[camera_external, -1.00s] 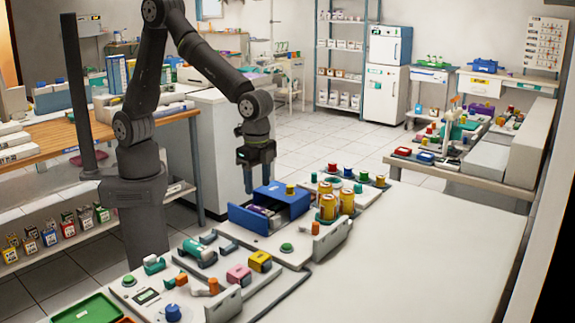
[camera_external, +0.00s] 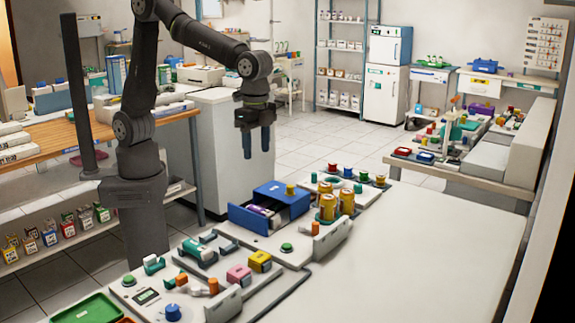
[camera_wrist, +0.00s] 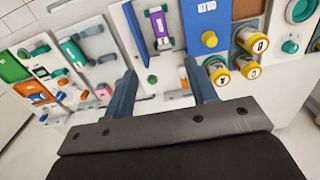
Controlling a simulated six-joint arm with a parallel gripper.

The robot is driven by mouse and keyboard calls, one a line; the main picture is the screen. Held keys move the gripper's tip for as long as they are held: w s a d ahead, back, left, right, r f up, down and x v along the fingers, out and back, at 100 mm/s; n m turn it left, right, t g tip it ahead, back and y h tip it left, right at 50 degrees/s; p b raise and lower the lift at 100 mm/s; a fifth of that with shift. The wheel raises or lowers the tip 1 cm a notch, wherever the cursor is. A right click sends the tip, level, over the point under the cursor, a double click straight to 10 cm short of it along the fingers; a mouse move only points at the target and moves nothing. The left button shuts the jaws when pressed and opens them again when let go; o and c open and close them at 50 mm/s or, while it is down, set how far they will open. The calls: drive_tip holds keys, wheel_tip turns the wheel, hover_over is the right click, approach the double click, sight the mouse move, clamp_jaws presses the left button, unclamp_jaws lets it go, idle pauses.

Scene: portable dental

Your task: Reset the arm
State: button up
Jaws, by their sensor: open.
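My gripper (camera_external: 256,143) hangs pointing down in the air, above and a little behind the blue drawer box. Its two fingers are apart with nothing between them. In the wrist view my gripper (camera_wrist: 163,90) also shows two spread, empty fingers. The blue drawer box (camera_external: 282,198) stands on the white bench with its drawer (camera_external: 248,218) pulled out. A purple-and-white item (camera_external: 262,209) lies in the drawer. The purple item also shows in the wrist view (camera_wrist: 159,24).
Several amber jars (camera_external: 347,203) stand right of the drawer box. A tray with a teal handpiece (camera_external: 199,249), pink and yellow blocks, and a green tray (camera_external: 84,310) lie toward the front left. The white benchtop (camera_external: 420,250) at right is clear.

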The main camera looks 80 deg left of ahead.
sight(259, 209)
wheel_tip(259, 209, down, 17)
drive_tip(key=shift+f, duration=0.2)
drive_tip(key=shift+r, duration=0.15)
idle(0.3)
